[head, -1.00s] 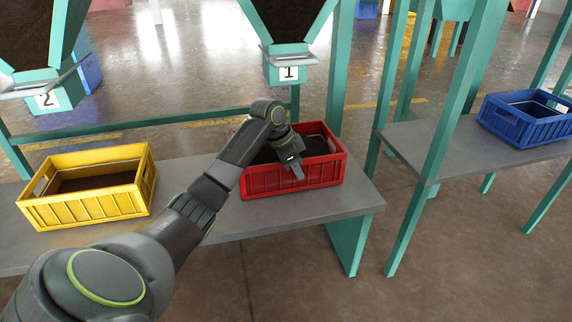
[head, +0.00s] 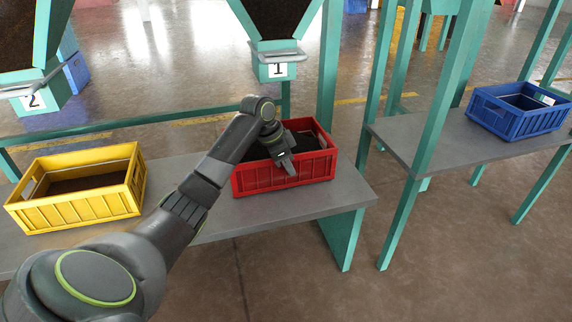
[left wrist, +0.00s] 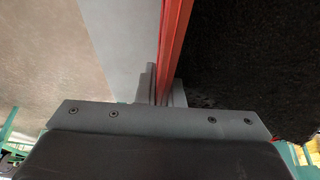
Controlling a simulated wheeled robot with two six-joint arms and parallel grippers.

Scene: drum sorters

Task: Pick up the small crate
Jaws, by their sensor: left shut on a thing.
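Three crates show in the head view, and I cannot tell for sure which one is the small crate. The red crate (head: 310,168) sits on the grey table below the chute marked 1, with dark material inside. My left gripper (head: 287,164) is shut on its near wall from above. In the left wrist view, the fingers (left wrist: 161,88) close around the thin red wall (left wrist: 175,45), with the dark fill to the right. The red crate appears to rest on the table. My right gripper is not in view.
A yellow crate (head: 85,206) with dark fill stands at the left of the same table (head: 290,205). A blue crate (head: 520,122) stands on another table at right. Green posts (head: 440,110) and the chutes marked 1 (head: 277,68) and 2 (head: 35,100) stand around.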

